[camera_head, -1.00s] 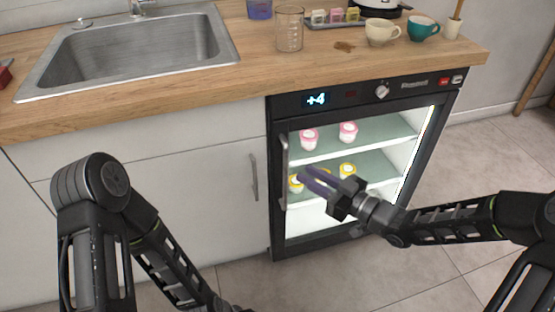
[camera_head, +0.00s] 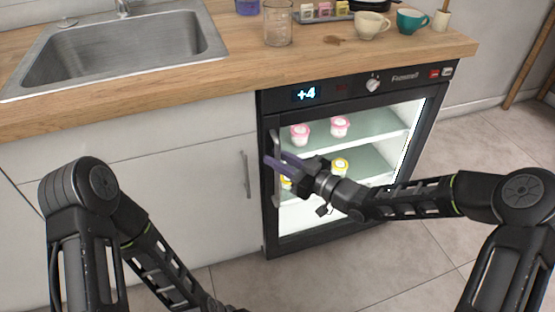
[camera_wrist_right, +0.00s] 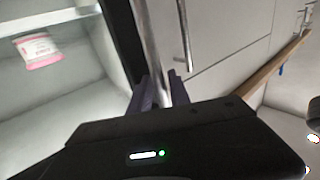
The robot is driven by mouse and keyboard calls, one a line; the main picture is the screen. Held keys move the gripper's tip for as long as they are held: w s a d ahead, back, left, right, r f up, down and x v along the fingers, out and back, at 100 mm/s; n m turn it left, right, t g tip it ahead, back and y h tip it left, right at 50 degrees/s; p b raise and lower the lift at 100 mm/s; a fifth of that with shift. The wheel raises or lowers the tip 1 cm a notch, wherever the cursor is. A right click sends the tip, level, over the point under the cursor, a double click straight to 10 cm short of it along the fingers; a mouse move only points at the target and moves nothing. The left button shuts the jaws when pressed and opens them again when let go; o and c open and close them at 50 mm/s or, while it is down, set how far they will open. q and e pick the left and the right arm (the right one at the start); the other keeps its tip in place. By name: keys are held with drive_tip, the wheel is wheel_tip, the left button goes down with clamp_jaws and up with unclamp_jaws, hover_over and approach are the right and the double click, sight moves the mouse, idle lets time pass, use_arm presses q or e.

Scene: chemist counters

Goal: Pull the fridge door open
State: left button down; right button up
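The under-counter fridge (camera_head: 350,160) has a glass door in a dark frame (camera_head: 270,225), and the door is shut. Its silver upright handle (camera_head: 276,190) is on the door's left edge. My right gripper (camera_head: 275,161) is at the handle's upper half, fingers pointing left. In the right wrist view the handle (camera_wrist_right: 152,45) runs down between the two purple fingers (camera_wrist_right: 163,92), which are apart on either side of it. Firm contact cannot be made out. My left arm runs out at the bottom edge, and its gripper is out of view.
A white cabinet with its own handle (camera_head: 246,175) stands left of the fridge. The wooden counter (camera_head: 230,80) above holds a sink (camera_head: 120,50), a glass beaker (camera_head: 278,25) and cups (camera_head: 370,25). Pink-lidded jars (camera_head: 340,126) show inside the fridge. The tiled floor in front is clear.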

drive_tip(key=shift+c, duration=0.3)
clamp_jaws()
idle(1.1)
